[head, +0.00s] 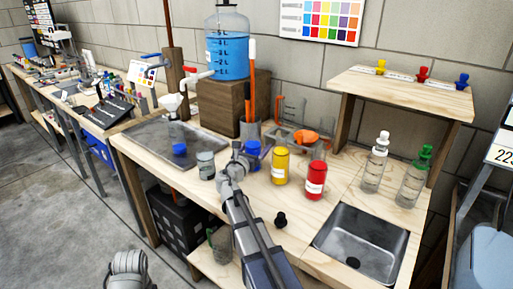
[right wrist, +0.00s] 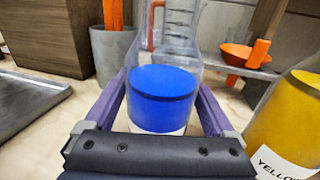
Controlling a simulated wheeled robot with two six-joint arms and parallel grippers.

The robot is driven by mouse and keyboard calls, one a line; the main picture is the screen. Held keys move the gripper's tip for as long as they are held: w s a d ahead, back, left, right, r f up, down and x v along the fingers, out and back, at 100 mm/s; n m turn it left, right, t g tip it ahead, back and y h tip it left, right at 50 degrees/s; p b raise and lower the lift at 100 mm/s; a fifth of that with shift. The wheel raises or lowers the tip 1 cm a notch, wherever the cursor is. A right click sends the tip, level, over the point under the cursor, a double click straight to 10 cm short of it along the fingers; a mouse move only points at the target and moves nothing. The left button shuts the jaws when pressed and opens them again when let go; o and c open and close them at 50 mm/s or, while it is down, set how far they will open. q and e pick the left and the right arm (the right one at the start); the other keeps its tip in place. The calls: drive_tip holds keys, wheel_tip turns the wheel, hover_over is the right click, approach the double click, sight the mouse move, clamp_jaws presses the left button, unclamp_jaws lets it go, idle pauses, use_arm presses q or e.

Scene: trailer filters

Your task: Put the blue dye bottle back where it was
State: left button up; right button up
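The blue dye bottle (head: 253,148) stands on the wooden bench, left of the yellow bottle (head: 280,166) and the red bottle (head: 315,180). In the right wrist view the blue dye bottle (right wrist: 162,92) is upright between my two purple fingers, with a bit of white label showing low down. My right gripper (head: 240,160) reaches in from the front. In the right wrist view the right gripper (right wrist: 162,100) is spread around the bottle, with small gaps near the fingers' bases; contact at the tips is unclear.
A metal tray (head: 150,150) with a blue item (head: 179,149) and a grey jar (head: 205,165) lie left. A wooden block (head: 232,103) carries a water jug (head: 227,45). A raised shelf (head: 400,90) holds yellow, red and blue pieces. A sink (head: 362,240) lies right.

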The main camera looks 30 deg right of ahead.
drive_tip(key=shift+o, duration=0.6)
drive_tip(key=shift+r, duration=0.1)
drive_tip(key=shift+a+r, duration=0.1)
drive_tip(key=shift+r, duration=0.05)
drive_tip(key=v, duration=1.1)
drive_tip(key=shift+s+a, duration=0.3)
